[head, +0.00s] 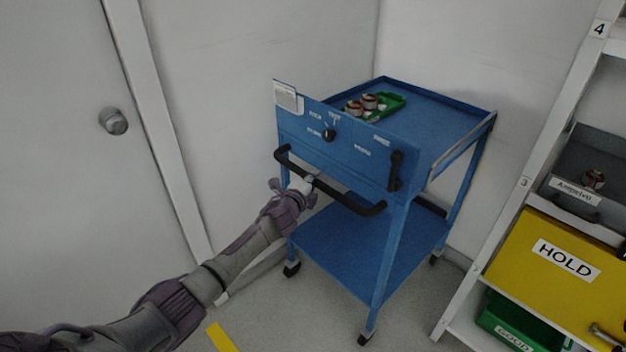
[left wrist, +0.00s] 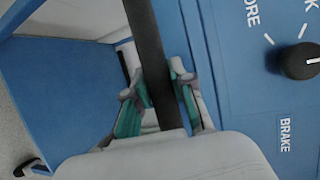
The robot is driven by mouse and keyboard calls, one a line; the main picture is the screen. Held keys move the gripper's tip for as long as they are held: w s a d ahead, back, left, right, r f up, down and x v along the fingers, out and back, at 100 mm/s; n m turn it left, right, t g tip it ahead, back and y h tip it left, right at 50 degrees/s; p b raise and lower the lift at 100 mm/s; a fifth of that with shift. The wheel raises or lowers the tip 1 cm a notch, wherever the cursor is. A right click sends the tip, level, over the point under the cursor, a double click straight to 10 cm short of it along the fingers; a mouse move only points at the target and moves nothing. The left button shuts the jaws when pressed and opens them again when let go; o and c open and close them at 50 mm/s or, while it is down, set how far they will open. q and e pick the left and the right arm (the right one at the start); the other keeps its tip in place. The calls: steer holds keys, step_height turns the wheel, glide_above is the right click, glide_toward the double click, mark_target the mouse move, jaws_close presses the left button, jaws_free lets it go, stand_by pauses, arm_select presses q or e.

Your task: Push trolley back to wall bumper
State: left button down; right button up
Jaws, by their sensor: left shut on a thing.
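The blue trolley (head: 355,245) stands upright on its castors in the corner of the room, with its panel side facing me. Its black handle (head: 360,207) runs across the front below the panel. My left gripper (head: 308,181) is at the left part of this handle. In the left wrist view, the fingers of my left gripper (left wrist: 160,88) sit on both sides of the black handle (left wrist: 147,40), shut on it. A dark bar (head: 431,206) shows low behind the trolley, perhaps the wall bumper. I cannot tell the gap between them. My right gripper is not in view.
A green tray (head: 385,108) with red-and-silver parts lies on the trolley top. A white shelf rack (head: 497,230) with a yellow HOLD bin (head: 520,255) stands close on the right. A door (head: 60,150) is on the left. Yellow floor tape (head: 222,338) lies in front.

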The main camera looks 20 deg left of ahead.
arm_select(q)
steer(key=shift+r, duration=0.2)
steer(key=c, duration=1.3)
jaws_free()
steer(key=shift+w+d, duration=0.1)
steer(key=o, duration=0.3)
steer(key=shift+w+d+f, duration=0.1)
steer(key=shift+w+f, duration=0.05)
steer(key=shift+f, duration=0.05)
steer(key=shift+s, duration=0.3)
steer(key=s, duration=0.3)
steer(key=s+r, duration=0.1)
steer(key=s, duration=0.3)
steer(key=s+r, duration=0.1)
steer(key=s, duration=0.3)
steer(key=shift+s+r, duration=0.1)
steer(key=shift+s, duration=0.05)
